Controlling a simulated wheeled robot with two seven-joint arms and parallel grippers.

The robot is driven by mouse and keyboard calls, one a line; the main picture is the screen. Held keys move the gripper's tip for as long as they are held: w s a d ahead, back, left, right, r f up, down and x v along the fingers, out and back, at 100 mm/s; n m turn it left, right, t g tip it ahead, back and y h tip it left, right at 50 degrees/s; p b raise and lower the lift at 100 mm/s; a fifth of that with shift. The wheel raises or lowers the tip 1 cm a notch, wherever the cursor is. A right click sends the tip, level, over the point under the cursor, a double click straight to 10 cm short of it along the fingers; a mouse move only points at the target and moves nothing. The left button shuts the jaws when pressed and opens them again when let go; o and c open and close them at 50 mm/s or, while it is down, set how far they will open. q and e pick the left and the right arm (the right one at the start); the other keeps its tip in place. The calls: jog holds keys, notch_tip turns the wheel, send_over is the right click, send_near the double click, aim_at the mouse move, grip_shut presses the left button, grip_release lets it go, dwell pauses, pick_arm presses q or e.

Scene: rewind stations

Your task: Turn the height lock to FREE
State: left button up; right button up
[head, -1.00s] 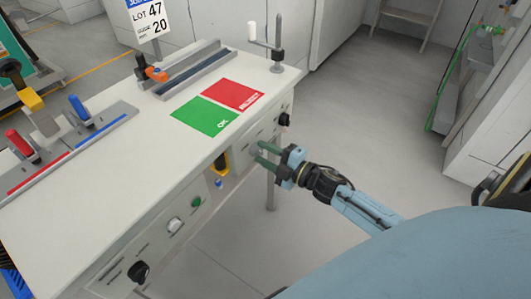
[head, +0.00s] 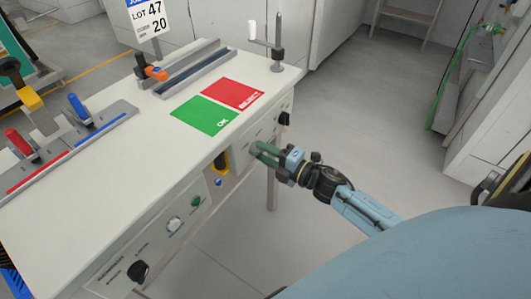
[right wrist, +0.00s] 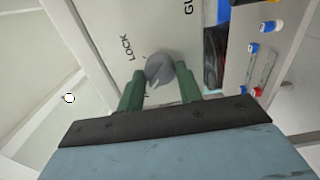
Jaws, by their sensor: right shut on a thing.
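The height lock is a round grey knob (right wrist: 160,70) on the bench's front panel, beside the printed word LOCK in the right wrist view. A notch or pointer shows on its face; the word FREE cannot be made out. My right gripper (right wrist: 159,86) has its two green fingers on either side of the knob and is shut on it. In the head view my right gripper (head: 259,151) reaches the front panel from the right, and its fingers largely hide the knob. My left gripper is not in view.
The white bench (head: 110,150) carries a green OK pad (head: 204,115), a red REJECT pad (head: 233,93) and a crank post (head: 277,55). Black knobs (head: 284,118) and a green button (head: 196,201) sit on its front panel. Floor to the right is clear.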

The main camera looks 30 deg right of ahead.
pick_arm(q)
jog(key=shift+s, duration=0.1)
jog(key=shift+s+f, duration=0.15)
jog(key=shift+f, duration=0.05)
pick_arm(e)
jog(key=o, duration=1)
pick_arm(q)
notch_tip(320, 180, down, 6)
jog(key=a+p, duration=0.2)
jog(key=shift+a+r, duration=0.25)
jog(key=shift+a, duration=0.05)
pick_arm(e)
jog(key=v, duration=1.3)
jog(key=shift+s, duration=0.2)
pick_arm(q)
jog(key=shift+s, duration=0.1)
